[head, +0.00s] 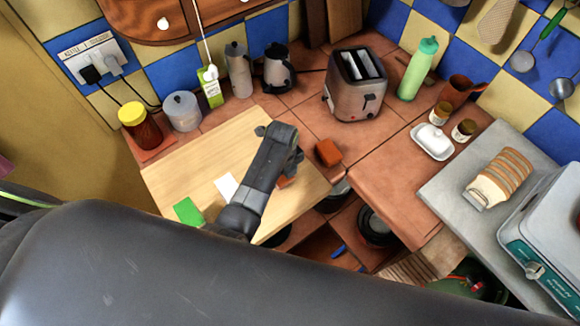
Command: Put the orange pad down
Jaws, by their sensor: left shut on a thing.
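An orange pad (284,182) shows only as a small patch beside and below my left gripper (291,167), above the right part of the pale wooden board (190,160). My left gripper is shut on it, and the arm hides most of it. I cannot tell whether the pad touches the board. A green pad (188,211) and a white pad (227,186) lie on the board to the left of my arm. My right gripper is not in view.
An orange-red block (328,152) lies on the tiled counter just right of the board. A toaster (356,88), a jar with a yellow lid (140,124) and a white butter dish (432,143) stand around. Open shelves lie below the counter's front edge.

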